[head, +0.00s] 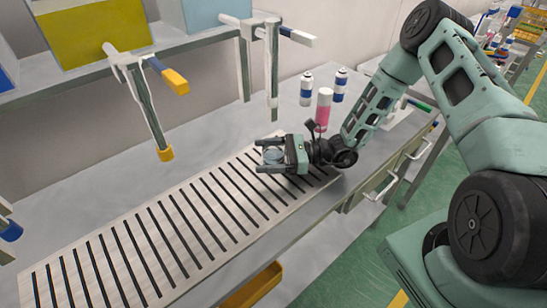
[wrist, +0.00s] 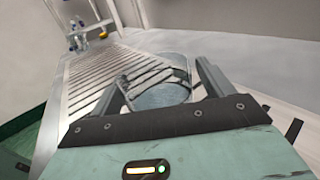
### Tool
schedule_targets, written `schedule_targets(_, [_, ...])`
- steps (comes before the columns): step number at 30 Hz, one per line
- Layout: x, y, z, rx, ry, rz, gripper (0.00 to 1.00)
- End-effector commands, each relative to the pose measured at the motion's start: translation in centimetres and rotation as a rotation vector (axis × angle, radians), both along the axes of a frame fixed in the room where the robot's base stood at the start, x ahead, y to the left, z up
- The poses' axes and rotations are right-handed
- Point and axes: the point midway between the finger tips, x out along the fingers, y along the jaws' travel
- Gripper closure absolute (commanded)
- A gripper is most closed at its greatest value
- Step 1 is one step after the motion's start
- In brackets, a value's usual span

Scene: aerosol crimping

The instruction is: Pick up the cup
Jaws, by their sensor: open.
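The cup (wrist: 160,92) is a clear, glass-like vessel in the wrist view, with its rim and wall visible between the two fingers. My gripper (wrist: 160,88) is open, with one finger on each side of the cup. I cannot tell whether either finger touches it. In the head view my gripper (head: 262,156) is low over the far right end of the slatted board, and the cup (head: 273,155) shows as a small round clear shape between the fingers. The cup's near lower part is hidden by the gripper body.
The slatted board (head: 150,238) runs along the bench, clear toward the lower left. A pink bottle (head: 323,108) and white-and-blue cans (head: 306,88) stand behind my wrist. Clamp-like fixtures (head: 150,100) hang from the shelf above the board. A yellow bin (head: 95,35) sits on the shelf.

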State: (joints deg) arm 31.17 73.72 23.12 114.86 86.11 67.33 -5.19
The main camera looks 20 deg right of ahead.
Motion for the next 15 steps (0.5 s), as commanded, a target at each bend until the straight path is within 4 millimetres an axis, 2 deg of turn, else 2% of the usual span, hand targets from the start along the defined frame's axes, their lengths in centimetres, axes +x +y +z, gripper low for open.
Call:
schedule_targets(2, [0.00, -0.02, -0.01, 0.000, 0.000, 0.000, 0.23])
schedule_targets(7, [0.00, -0.03, 0.00, 0.000, 0.000, 0.000, 0.70])
schedule_targets(15, [0.01, -0.04, 0.06, 0.000, -0.001, 0.000, 0.71])
